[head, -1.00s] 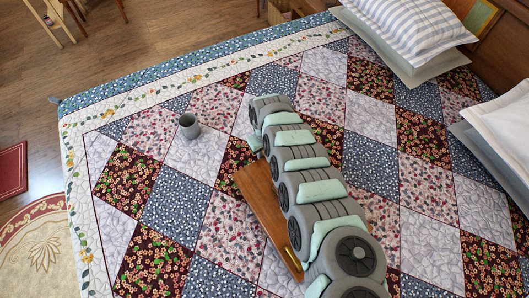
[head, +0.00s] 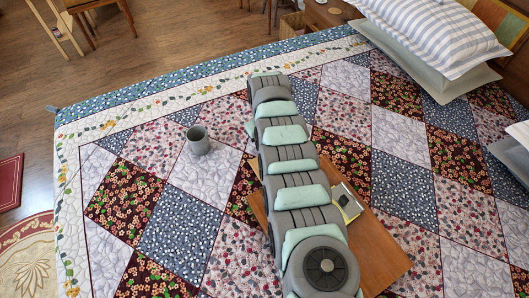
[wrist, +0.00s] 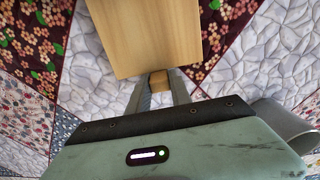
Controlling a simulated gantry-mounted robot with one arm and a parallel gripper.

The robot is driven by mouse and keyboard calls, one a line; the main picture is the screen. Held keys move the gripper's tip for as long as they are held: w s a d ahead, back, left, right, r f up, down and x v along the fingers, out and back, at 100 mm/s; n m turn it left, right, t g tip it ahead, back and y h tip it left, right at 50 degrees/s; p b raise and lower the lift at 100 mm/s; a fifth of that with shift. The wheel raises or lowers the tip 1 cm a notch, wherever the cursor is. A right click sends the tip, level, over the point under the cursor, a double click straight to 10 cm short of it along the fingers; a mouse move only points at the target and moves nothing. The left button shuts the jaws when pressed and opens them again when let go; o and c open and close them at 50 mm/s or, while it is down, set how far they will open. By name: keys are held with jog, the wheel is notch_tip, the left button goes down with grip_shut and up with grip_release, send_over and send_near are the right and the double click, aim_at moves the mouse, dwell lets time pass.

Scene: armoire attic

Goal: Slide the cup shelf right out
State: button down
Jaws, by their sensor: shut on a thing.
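My gripper (wrist: 158,90) shows in the wrist view with its two fingers closed on a small brown wooden knob (wrist: 158,80). The knob is at the near edge of a pale, flat wooden board (wrist: 150,35), which I take to be the cup shelf. In the head view my arm hides the gripper and the knob. A brown wooden piece (head: 385,252) lies under and beside my arm on the quilt; how it joins the pale board is hidden. A grey cup (head: 198,143) stands on the quilt left of my arm.
The patchwork quilt (head: 180,235) covers the bed. A small dark and yellow item (head: 347,203) lies on the brown wood, right of my arm. Pillows (head: 425,40) are at the upper right. Quilt left of the cup is clear. A grey rounded thing (wrist: 285,125) is close right of my gripper.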

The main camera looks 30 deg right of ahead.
jog(key=shift+w+f, duration=0.1)
jog(key=c, duration=1.2)
grip_release()
jog(key=shift+o, duration=0.2)
notch_tip(320, 180, up, 11)
